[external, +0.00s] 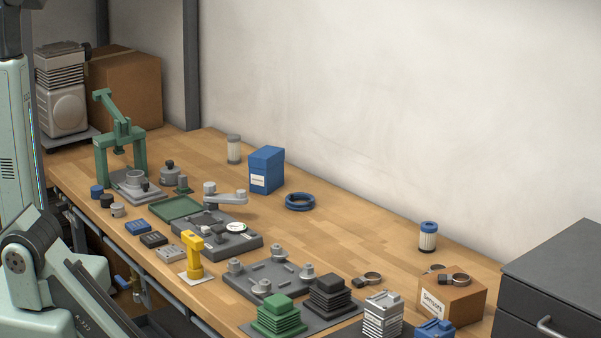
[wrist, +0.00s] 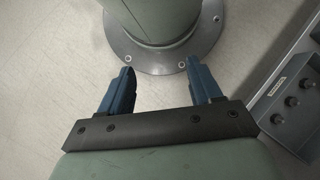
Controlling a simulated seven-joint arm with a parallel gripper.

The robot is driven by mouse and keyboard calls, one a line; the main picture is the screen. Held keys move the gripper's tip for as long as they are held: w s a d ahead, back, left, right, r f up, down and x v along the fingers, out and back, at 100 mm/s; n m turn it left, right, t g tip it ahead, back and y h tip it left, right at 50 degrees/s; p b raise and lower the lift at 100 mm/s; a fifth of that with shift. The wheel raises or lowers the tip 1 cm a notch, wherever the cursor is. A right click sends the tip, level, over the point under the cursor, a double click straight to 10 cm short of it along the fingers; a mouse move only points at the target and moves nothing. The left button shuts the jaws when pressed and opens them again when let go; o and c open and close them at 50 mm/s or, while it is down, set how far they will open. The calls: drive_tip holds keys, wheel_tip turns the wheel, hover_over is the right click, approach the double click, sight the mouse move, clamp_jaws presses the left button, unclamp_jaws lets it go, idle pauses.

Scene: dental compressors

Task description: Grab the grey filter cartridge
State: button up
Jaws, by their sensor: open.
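A grey filter cartridge (external: 233,149) stands upright near the back of the wooden bench, close to the wall, left of a blue box. A similar cartridge with a blue cap (external: 428,237) stands farther right on the bench. My gripper (wrist: 155,85) shows in the wrist view with its two blue fingers spread apart and nothing between them. It points down at the floor beside my round base, away from the bench. The gripper does not show in the external view, and neither cartridge shows in the wrist view.
The blue box (external: 266,170) and a blue ring (external: 300,201) lie near the grey cartridge. A green press (external: 120,140) stands at the left. A yellow stand (external: 194,258) and several compressor parts crowd the front. Bare wood (external: 350,220) lies between ring and blue-capped cartridge.

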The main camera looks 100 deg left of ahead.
drive_tip(key=shift+o, duration=0.9)
